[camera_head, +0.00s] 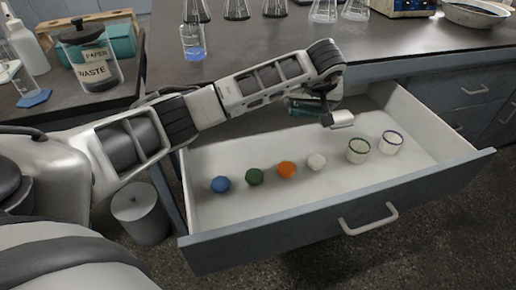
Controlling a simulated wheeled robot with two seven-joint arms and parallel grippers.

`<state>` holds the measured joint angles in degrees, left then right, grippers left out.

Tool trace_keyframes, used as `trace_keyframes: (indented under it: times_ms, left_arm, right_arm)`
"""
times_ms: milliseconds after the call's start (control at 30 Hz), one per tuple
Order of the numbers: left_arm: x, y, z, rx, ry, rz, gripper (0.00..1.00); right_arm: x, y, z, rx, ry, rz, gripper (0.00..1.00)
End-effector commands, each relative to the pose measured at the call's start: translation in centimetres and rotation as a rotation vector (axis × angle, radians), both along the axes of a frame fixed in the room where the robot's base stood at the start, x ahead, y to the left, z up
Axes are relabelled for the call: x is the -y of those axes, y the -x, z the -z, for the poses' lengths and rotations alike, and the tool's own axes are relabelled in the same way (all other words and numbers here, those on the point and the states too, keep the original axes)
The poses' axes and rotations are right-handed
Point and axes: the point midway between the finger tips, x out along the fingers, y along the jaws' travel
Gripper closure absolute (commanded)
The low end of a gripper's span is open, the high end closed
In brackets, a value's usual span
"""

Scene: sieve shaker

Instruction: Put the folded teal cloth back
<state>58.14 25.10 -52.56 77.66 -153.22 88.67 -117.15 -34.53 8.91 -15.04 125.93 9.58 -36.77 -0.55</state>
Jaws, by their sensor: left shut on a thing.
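The open drawer (225,155) has a white inside and a grey-blue front. My left arm reaches across it from the left. My left gripper (327,118) is over the back part of the drawer, pointing down. It is shut on the folded teal cloth (302,107), which shows as a dark teal strip partly hidden behind my arm. I cannot tell whether the cloth touches the drawer floor. My right gripper is not in view.
Glassware, including a blue-filled vessel (193,42), stands on the dark bench. A lidded bin (140,214) stands lower left.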

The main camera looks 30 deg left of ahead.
Motion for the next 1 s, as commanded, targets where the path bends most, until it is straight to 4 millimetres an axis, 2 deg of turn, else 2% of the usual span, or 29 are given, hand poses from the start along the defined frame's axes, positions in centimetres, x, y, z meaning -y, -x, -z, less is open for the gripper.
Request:
trace_keyframes:
  times_ms: [167, 433, 600, 867, 1000]
  left_arm:
    - [-2.3, 0.9, 1.6, -0.003, -0.001, -0.005, 0.32]
    - [-8.6, 3.4, 4.5, -0.004, -0.001, -0.004, 0.32]
    - [-10.9, 4.3, 7.7, -0.004, 0.001, -0.002, 0.32]
    - [-12.5, 4.8, 9.5, 0.0, 0.0, -0.001, 0.32]
    - [-12.9, 5.2, 11.7, -0.004, 0.004, -0.001, 0.32]
  right_arm:
    - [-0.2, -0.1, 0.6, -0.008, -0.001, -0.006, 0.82]
    - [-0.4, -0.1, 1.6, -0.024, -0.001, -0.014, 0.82]
    - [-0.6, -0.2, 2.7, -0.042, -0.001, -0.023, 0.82]
    - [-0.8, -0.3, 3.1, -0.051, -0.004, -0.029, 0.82]
    - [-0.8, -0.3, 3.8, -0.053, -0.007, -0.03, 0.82]
